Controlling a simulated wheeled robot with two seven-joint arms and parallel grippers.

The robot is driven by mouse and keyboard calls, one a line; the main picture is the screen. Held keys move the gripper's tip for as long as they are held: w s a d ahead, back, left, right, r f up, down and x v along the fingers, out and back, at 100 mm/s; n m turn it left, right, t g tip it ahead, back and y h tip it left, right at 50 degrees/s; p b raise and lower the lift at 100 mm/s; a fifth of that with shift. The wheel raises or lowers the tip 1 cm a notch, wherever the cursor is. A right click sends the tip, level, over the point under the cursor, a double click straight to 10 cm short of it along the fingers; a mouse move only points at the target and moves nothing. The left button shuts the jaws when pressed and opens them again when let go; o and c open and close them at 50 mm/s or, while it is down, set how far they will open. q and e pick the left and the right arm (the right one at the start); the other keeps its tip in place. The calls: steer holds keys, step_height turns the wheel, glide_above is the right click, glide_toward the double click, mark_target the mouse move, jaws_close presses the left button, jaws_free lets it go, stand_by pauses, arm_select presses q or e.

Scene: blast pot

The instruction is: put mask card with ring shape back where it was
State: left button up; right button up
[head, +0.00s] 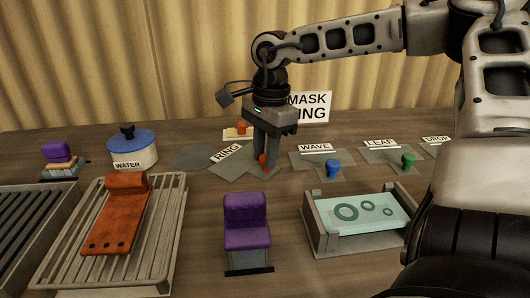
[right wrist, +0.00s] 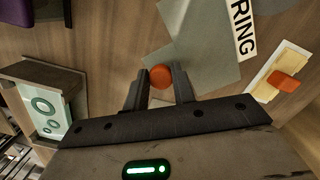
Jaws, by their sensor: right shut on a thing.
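The ring mask card (head: 238,169) is a grey sheet beside the RING label (head: 226,153), with an orange knob (head: 262,159). My right gripper (head: 265,167) points down over the card's right part and is shut on the knob. In the right wrist view the round knob (right wrist: 161,77) sits between the fingertips (right wrist: 158,88), and the grey card (right wrist: 203,45) reaches up to the RING label (right wrist: 241,28). The card is at or just above the table; I cannot tell if it touches. My left gripper is not in view.
Right of it lie the WAVE card with blue knob (head: 333,168) and LEAF card with green knob (head: 408,161). A tray (head: 318,229) in front holds a glass pane (head: 372,212) with ring marks. A purple-topped block (head: 246,222), rack (head: 165,235) and WATER pot (head: 132,150) stand left.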

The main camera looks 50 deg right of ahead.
steer(key=shift+f, duration=0.15)
steer(key=shift+f, duration=0.15)
steer(key=o, duration=1)
steer(key=r, duration=0.4)
steer(key=r+p, duration=0.1)
steer(key=r, duration=0.3)
steer(key=d+r, duration=0.1)
steer(key=r, duration=0.3)
steer(key=shift+s+r, duration=0.1)
steer(key=shift+r, duration=0.1)
